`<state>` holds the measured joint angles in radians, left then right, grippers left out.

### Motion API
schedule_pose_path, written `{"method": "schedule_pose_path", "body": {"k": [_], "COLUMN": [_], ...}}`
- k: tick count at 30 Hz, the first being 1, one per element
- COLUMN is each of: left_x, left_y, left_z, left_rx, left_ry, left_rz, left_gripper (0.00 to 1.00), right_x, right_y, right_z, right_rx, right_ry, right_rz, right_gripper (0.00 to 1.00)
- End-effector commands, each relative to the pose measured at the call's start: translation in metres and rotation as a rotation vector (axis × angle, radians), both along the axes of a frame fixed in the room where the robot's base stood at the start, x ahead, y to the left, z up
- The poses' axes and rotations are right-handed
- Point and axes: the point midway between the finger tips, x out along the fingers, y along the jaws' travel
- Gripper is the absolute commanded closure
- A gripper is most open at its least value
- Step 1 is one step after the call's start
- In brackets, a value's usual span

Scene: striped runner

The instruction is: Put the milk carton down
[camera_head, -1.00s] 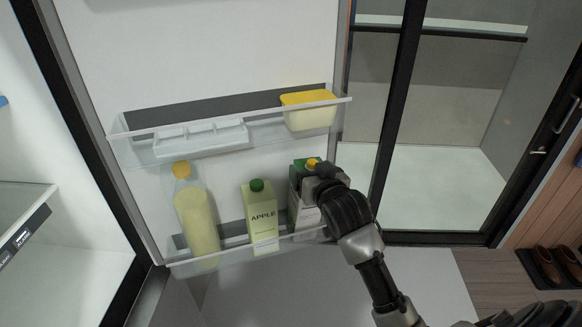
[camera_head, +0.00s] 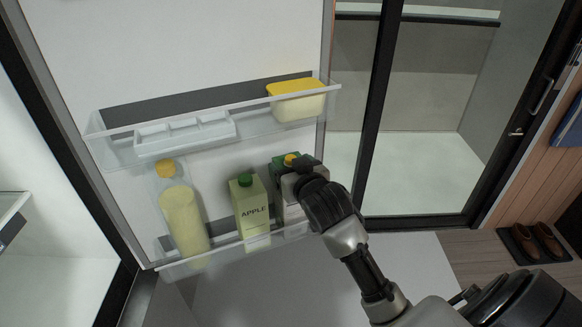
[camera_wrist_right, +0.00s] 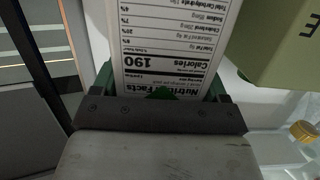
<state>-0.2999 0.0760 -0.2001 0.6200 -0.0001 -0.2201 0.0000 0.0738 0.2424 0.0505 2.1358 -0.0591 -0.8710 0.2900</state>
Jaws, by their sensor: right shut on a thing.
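The milk carton (camera_head: 280,184), green with a yellow cap, is upright at the right end of the lower door shelf (camera_head: 228,246). My right gripper (camera_head: 298,176) is shut on it from the right and hides part of it. In the right wrist view the carton's white nutrition panel (camera_wrist_right: 165,45) shows between the fingers (camera_wrist_right: 160,92). I cannot tell whether its base touches the shelf floor. My left gripper is not in view.
A green-capped apple juice carton (camera_head: 251,208) stands close on the milk carton's left, then a yellow-capped bottle (camera_head: 182,215). The upper door shelf (camera_head: 245,118) holds a yellow-lidded tub (camera_head: 298,103) and a white tray (camera_head: 184,134). Shoes (camera_head: 537,240) lie far right.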

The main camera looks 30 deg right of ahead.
Motion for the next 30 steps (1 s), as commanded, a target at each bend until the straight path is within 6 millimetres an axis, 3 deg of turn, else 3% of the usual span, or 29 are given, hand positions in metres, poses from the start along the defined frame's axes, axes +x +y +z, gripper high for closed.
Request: {"method": "schedule_pose_path", "body": {"k": [1,2,6,17,23,30], "left_x": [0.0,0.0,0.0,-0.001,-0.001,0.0], "left_y": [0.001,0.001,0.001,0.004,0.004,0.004], "left_z": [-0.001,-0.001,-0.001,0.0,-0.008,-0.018], "left_rx": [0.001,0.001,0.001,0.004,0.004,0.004], "left_ry": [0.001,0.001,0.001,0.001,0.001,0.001], "left_rz": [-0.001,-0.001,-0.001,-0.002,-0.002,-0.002], "left_gripper": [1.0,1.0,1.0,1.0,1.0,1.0], "right_x": [0.0,0.0,0.0,-0.002,-0.032,-0.086], "right_y": [0.0,0.0,0.0,0.0,0.005,0.014], "right_z": [-0.002,-0.003,-0.002,0.001,0.005,0.016], "right_rx": [0.0,0.0,0.0,0.0,0.0,0.0], "right_ry": [-0.002,0.001,0.001,0.001,0.001,-0.001], "right_rz": [0.0,-0.001,-0.001,0.0,0.001,0.001], "right_gripper": [0.78,0.24,0.03,0.0,0.0,0.0]}}
